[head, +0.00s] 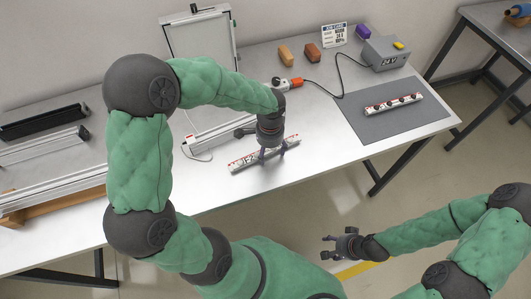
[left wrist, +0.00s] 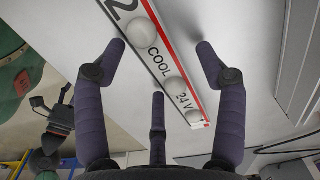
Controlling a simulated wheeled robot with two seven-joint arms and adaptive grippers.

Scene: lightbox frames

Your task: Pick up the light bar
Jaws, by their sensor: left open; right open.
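A white light bar with a red stripe (head: 243,163) lies on the metal table under my left gripper (head: 268,153). In the left wrist view the light bar (left wrist: 158,58) shows round white domes and the print "COOL 24 V". My left gripper's dark fingers (left wrist: 160,48) are open and spread to either side of the bar; I cannot tell whether they touch it. A second, similar bar (head: 393,103) lies on a grey mat (head: 375,125) at the right. My right gripper (head: 328,246) is open and empty, in front of the table.
A white-framed light box (head: 200,42) stands open behind the bar. Several small blocks and a card (head: 334,36) stand at the back. Metal rails (head: 50,190) lie at the left.

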